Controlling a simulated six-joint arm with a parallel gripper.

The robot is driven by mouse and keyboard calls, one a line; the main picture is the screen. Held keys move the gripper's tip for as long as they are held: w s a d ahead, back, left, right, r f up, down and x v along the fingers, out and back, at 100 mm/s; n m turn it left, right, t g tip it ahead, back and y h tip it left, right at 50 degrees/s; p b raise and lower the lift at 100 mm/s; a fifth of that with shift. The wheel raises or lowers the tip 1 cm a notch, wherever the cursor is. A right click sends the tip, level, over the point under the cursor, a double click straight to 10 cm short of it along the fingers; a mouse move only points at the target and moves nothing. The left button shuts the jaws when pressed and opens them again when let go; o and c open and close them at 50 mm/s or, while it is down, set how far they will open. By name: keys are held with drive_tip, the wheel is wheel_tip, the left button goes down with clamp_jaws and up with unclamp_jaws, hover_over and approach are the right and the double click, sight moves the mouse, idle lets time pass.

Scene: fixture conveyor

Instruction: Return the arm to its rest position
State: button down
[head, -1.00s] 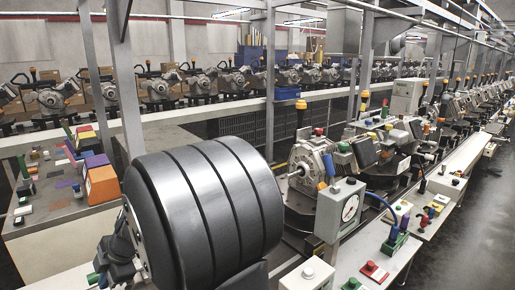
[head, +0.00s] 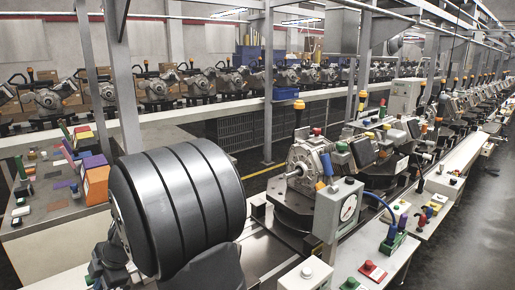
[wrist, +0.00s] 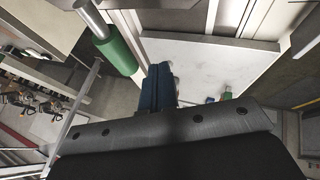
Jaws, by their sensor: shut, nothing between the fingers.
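In the wrist view, my gripper (wrist: 160,72) shows as two dark blue fingers close together, pointing away from the camera. They are shut with nothing held between them. A wide dark part of my own wrist fills the bottom of that view. In the head view, a large dark grey ribbed cylinder of my arm (head: 182,205) stands at the lower left, in front of the line. My gripper cannot be made out in the head view.
A motor-like unit (head: 308,165) sits on a fixture right of my arm, beside a gauge box (head: 338,210). A side table (head: 55,208) with small coloured parts stands at left. The wrist view shows a green cylinder (wrist: 120,52) near the fingers and a pale panel (wrist: 200,70) beyond.

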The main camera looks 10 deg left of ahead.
drive_tip(key=s+d+f+v, duration=0.1)
drive_tip(key=d+v, duration=0.1)
drive_tip(key=v, duration=1)
drive_tip(key=w+a+r+m+t+y, duration=0.1)
drive_tip(key=w+a+r+m+t, duration=0.1)
drive_tip(key=w+a+m+t, duration=0.3)
drive_tip(key=w+a+r+m+t+y, duration=0.1)
drive_tip(key=w+a+m+t, duration=0.4)
drive_tip(key=w, duration=0.6)
drive_tip(key=shift+w+a+r+m+t, duration=0.35)
drive_tip(key=shift+a+m, duration=0.7)
drive_tip(key=shift+m, duration=0.75)
